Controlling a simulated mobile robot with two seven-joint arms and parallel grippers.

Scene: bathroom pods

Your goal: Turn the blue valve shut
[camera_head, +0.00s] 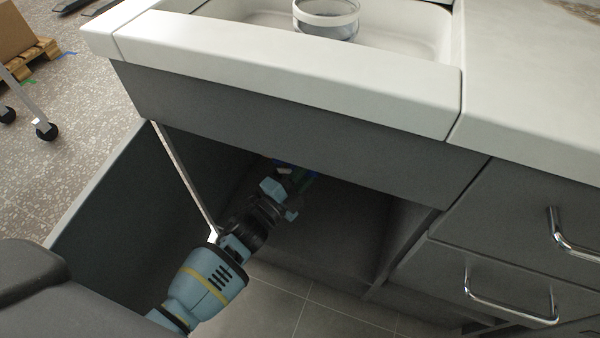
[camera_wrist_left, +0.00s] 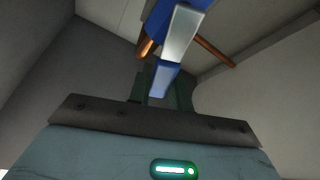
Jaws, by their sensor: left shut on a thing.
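The blue valve is inside the open cabinet under the sink. In the left wrist view its blue body (camera_wrist_left: 158,18) shows at the top, with a pale and blue bar running down toward my gripper. In the head view only a small patch of blue (camera_head: 310,175) shows past my gripper, under the counter's shadow. My left gripper (camera_head: 284,188) reaches into the cabinet and is shut on the blue valve. Its fingers (camera_wrist_left: 163,92) are dark in the wrist view, and the exact contact is hard to see. My right gripper is not in view.
Copper pipes (camera_wrist_left: 216,53) run beside the valve. The open cabinet door (camera_head: 100,205) stands left of my arm. The counter's front edge (camera_head: 290,85) overhangs the opening. Drawers with metal handles (camera_head: 510,310) are at the right. A basin (camera_head: 260,18) is above.

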